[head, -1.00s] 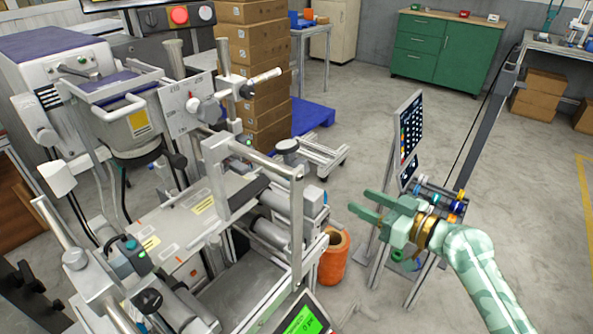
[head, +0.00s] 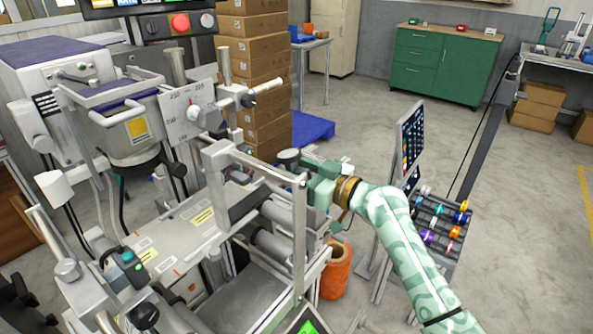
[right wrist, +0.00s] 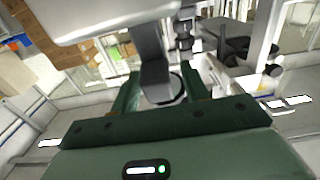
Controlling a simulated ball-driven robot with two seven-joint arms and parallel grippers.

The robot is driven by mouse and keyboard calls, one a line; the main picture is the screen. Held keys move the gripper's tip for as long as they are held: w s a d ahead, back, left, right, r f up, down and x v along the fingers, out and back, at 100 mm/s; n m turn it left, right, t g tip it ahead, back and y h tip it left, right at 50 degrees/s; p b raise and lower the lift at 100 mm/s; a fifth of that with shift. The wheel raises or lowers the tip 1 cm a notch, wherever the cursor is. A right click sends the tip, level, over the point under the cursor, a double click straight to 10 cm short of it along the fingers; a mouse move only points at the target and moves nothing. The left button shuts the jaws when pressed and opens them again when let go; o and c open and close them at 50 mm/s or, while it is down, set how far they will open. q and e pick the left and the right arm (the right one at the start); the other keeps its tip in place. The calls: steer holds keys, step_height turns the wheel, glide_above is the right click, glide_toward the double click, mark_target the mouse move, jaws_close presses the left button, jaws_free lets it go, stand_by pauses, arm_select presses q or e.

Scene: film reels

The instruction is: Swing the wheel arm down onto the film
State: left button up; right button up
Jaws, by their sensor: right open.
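In the head view my right gripper (head: 306,170) is at the machine's upright frame, beside a dark round wheel (head: 288,156), which I take to be part of the wheel arm. In the right wrist view its two green fingers are open and spread. A grey metal arm (right wrist: 152,70) with a rounded, dark-rimmed end lies between them; I cannot tell whether they touch it. The frame's post partly hides the fingers in the head view. I cannot clearly pick out the film. My left gripper is not in view.
The silver frame (head: 298,235) stands close to my right gripper, with grey rollers (head: 280,248) below. An orange spool (head: 337,272) stands on the floor. A tilted panel (head: 411,135) and a rack of coloured parts (head: 440,220) are to the right. Stacked boxes (head: 262,95) stand behind.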

steer(key=shift+w+a, duration=0.15)
steer(key=shift+a, duration=0.05)
jaws_close()
